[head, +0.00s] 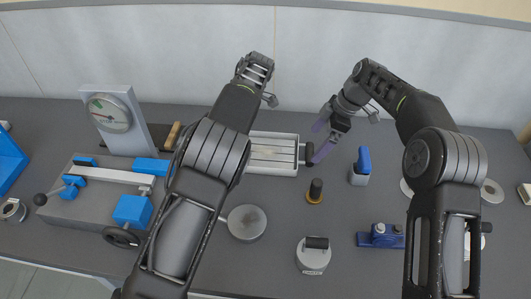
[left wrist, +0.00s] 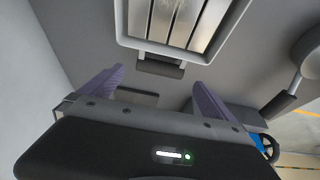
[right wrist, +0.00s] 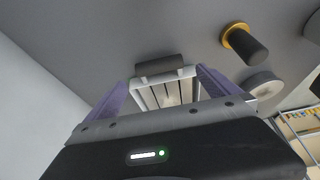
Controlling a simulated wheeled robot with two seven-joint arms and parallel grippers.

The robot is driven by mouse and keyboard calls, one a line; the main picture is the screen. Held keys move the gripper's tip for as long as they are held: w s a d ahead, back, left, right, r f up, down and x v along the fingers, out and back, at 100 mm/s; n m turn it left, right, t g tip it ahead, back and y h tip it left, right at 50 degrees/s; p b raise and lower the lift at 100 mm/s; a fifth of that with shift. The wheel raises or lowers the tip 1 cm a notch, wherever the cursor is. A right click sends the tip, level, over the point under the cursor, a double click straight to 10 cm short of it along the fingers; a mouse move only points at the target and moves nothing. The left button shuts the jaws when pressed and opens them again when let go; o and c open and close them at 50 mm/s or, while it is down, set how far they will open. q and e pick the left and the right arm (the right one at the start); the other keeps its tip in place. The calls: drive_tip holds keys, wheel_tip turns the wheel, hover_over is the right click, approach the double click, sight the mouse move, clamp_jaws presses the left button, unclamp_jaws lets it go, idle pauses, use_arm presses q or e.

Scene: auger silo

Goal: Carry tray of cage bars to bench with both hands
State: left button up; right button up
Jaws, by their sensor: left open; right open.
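The tray of cage bars (head: 273,165) is a pale shallow tray with long metallic bars, lying on the grey bench behind my left arm. Its dark right handle (head: 309,153) shows beside my right gripper (head: 320,139), which is open and empty. In the right wrist view, that handle (right wrist: 158,66) lies ahead, between the lines of the purple fingers; I cannot tell if they touch it. In the left wrist view, my left gripper (left wrist: 157,77) is open and empty, with the tray's other handle (left wrist: 160,68) just ahead. My left arm hides that gripper and the tray's left end in the head view.
A blue-clamped fixture (head: 95,190) and a dial gauge (head: 110,112) stand left. A round grey pan (head: 247,222), a black-knobbed orange-based piece (head: 315,192), a blue-handled tool (head: 361,168) and a round weight (head: 313,258) stand in front and right. A wall (head: 320,60) rises behind.

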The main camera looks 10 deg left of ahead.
sight(308, 150)
use_arm(q)
drive_tip(key=x, duration=0.5)
drive_tip(key=shift+a+f, duration=0.15)
drive_tip(key=shift+f, duration=0.2)
use_arm(e)
drive_tip(key=x, duration=0.5)
drive_tip(key=shift+f, duration=0.35)
use_arm(q)
drive_tip(key=c, duration=2.1)
use_arm(e)
drive_tip(key=c, duration=2.1)
use_arm(q)
drive_tip(key=shift+w+r, duration=0.1)
drive_tip(key=shift+r, duration=0.15)
use_arm(e)
drive_tip(key=shift+w+a+r, duration=0.1)
drive_tip(key=shift+r, duration=0.2)
drive_tip(key=shift+w, duration=0.1)
